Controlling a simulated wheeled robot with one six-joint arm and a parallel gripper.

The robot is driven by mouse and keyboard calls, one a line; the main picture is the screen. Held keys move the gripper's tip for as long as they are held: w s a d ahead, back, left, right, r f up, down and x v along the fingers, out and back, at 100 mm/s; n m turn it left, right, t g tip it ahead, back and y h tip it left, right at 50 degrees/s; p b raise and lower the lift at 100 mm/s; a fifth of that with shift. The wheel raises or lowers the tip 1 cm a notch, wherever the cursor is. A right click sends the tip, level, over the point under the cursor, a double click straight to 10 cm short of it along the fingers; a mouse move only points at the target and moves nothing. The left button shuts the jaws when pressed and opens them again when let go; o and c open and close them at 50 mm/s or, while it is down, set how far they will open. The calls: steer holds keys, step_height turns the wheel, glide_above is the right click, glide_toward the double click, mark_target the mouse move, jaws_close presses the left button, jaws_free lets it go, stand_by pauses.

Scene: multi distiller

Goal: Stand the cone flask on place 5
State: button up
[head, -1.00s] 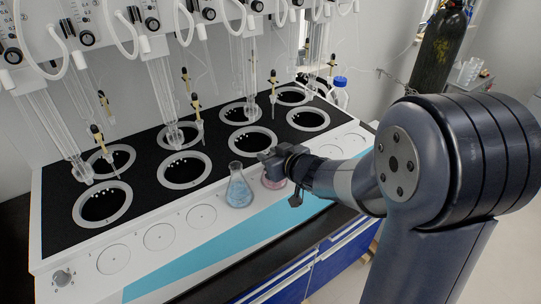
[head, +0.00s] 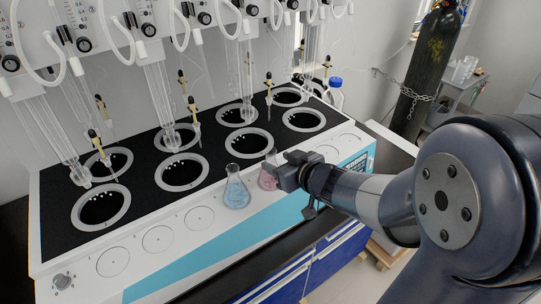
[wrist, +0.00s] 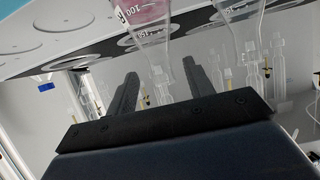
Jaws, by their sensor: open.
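Two cone flasks stand upright on the white front ledge. One with blue liquid (head: 236,192) is on the left. One with pink liquid (head: 267,180) stands just right of it. My gripper (head: 281,172) is open and empty, close to the right of the pink flask and partly covering it. In the wrist view the pink flask (wrist: 146,14) shows at the top, its neck in line with the gap between my open fingers (wrist: 162,90). The other flask (wrist: 236,10) is to its right. Place numbers are not readable; the ring under the pink flask is hidden.
The ledge has bare ring-marked places, such as the one at far left (head: 113,262) and one left of the blue flask (head: 199,218). Behind are dark heating wells (head: 182,172) with glass tubes above. A blue-capped bottle (head: 334,95) stands at the far end.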

mark_target(268, 152)
steer(key=p+v, duration=0.1)
steer(key=v, duration=0.4)
steer(key=shift+s+d+r, duration=0.1)
steer(key=shift+s+d, duration=0.05)
steer(key=shift+s, duration=0.15)
steer(key=shift+w, duration=0.1)
steer(key=b+x, duration=0.2)
steer(key=x, duration=0.9)
steer(key=shift+w+a+f+b, duration=0.25)
steer(key=shift+b, duration=0.05)
steer(key=shift+w, duration=0.15)
steer(key=shift+r+p, duration=0.45)
steer(key=shift+r, duration=0.55)
steer(key=shift+f, duration=0.1)
